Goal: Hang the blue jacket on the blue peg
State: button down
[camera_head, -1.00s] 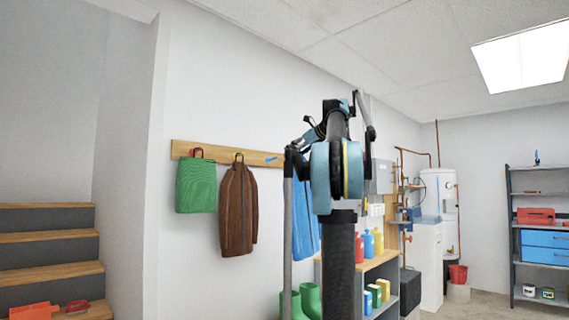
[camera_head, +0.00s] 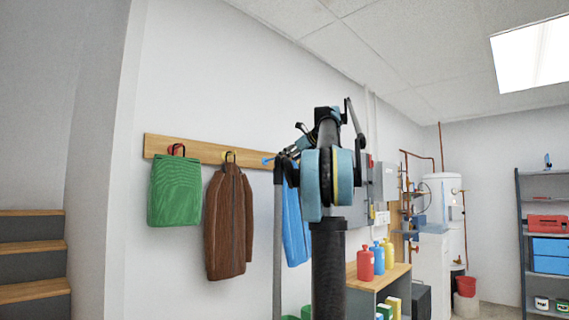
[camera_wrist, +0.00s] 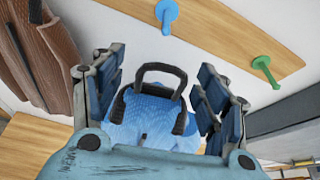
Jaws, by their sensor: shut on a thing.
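The blue jacket (camera_head: 296,225) hangs down from my gripper, partly behind my arm in the head view. In the wrist view the jacket (camera_wrist: 150,112) lies between the fingers, with a dark arched loop (camera_wrist: 160,70) at its top. My gripper (camera_wrist: 155,95) is shut on the jacket; the exact contact is hard to see. The blue peg (camera_wrist: 166,14) sticks out of the wooden rail, above the loop in the wrist picture and apart from it. In the head view the blue peg (camera_head: 268,160) shows just left of my gripper.
The wooden rail (camera_head: 200,149) also bears a green bag (camera_head: 175,190) and a brown jacket (camera_head: 228,222), the latter left of the blue peg. A green peg (camera_wrist: 265,68) is bare. A shelf unit (camera_head: 365,283) with bottles stands below right. Stairs (camera_head: 30,255) are at left.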

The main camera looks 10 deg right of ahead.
jog(key=shift+w, duration=0.55)
jog(key=shift+a+r+x, duration=0.2)
jog(key=shift+r+x, duration=0.2)
jog(key=shift+x, duration=1.4)
jog(key=shift+a+r+x, duration=0.25)
jog(key=shift+r+x, duration=0.1)
jog(key=shift+x, duration=1.45)
jog(key=shift+a+r+x, duration=0.2)
jog(key=shift+r+x, duration=0.2)
jog(key=shift+x, duration=1.4)
jog(key=shift+w, duration=0.15)
jog(key=shift+f, duration=0.15)
